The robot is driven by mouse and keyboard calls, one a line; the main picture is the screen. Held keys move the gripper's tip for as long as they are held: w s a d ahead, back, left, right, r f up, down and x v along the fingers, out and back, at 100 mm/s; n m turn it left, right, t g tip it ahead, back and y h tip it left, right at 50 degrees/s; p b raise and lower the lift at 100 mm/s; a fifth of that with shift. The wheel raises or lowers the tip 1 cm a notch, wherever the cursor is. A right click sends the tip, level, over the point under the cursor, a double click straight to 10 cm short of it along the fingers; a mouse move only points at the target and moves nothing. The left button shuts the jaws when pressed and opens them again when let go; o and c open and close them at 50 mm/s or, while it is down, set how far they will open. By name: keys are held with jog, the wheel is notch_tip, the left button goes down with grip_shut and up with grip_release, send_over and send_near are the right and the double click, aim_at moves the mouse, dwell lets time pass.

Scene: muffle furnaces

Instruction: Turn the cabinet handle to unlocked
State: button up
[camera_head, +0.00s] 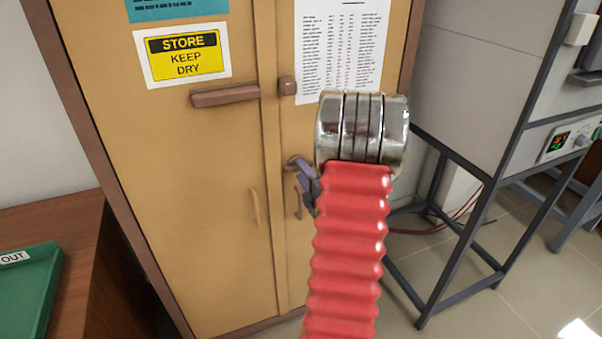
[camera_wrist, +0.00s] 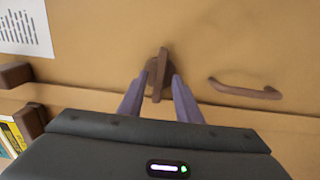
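The cabinet (camera_head: 205,175) is tan with two doors. The cabinet handle (camera_wrist: 160,75) is a short brown bar on a round base, on the right door close to the door seam. Its bar lies roughly crosswise to that seam. My gripper (camera_wrist: 159,76) is open, with its two purple fingers on either side of the handle and visible gaps beside the bar. I cannot tell whether the fingertips touch the door. In the head view my gripper (camera_head: 296,168) is partly hidden behind my red arm, and the handle is mostly hidden there.
A brown bar (camera_head: 225,95) and a small block (camera_head: 287,86) project from the doors above. A curved pull (camera_wrist: 245,90) is beside the handle; another pull (camera_head: 255,207) is on the left door. A dark metal stand (camera_head: 455,220) is close on the right.

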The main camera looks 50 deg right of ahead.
jog(key=shift+w+d, duration=0.2)
jog(key=shift+w, duration=0.15)
jog(key=shift+c, duration=0.2)
grip_shut()
jog(key=shift+a, duration=0.1)
